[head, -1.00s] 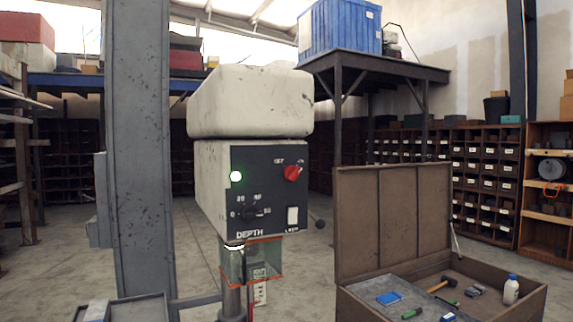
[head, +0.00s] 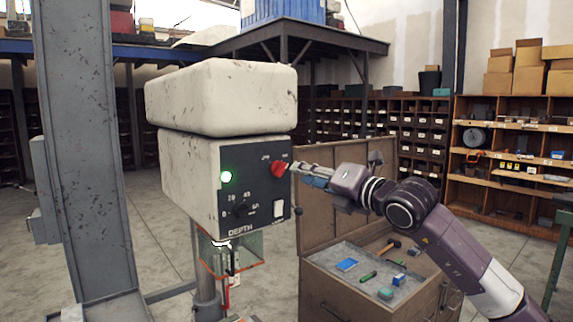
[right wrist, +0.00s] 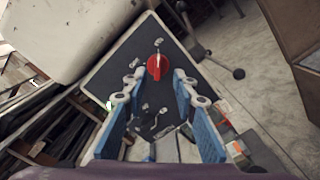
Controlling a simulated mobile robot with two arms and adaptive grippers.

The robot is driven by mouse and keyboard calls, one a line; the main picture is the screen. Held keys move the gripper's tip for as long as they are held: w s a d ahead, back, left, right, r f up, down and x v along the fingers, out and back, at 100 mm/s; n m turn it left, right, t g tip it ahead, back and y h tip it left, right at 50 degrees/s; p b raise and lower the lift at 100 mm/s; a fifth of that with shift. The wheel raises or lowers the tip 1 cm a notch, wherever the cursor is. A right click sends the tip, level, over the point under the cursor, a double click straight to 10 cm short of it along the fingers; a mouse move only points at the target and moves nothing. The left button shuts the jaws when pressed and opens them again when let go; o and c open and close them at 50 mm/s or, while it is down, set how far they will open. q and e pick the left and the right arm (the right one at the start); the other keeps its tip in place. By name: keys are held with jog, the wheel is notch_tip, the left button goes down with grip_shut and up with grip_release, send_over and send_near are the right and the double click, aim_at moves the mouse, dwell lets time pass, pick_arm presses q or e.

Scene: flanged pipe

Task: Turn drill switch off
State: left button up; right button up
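The drill (head: 188,180) is a pale, scuffed machine head with a dark front panel (head: 262,190). My left gripper is not in view.
A black depth knob (head: 241,210) and a white light switch (head: 279,208) are on the panel. A grey column (head: 82,150) stands left of the drill. An open wooden chest (head: 375,270) with tools lies below my right arm. Shelves (head: 515,170) line the back.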

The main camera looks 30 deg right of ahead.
aim_at(285, 169)
jog(key=w+p, duration=0.2)
jog(key=w, duration=0.1)
jog(key=w+p, duration=0.1)
jog(key=shift+w+a+r, duration=0.3)
jog(key=shift+w+a, duration=0.1)
jog(key=shift+w+a+f+p, duration=0.1)
jog(key=shift+w+f+p, duration=0.05)
jog(key=shift+w+p, duration=0.5)
jog(key=shift+w+f, duration=0.15)
grip_shut()
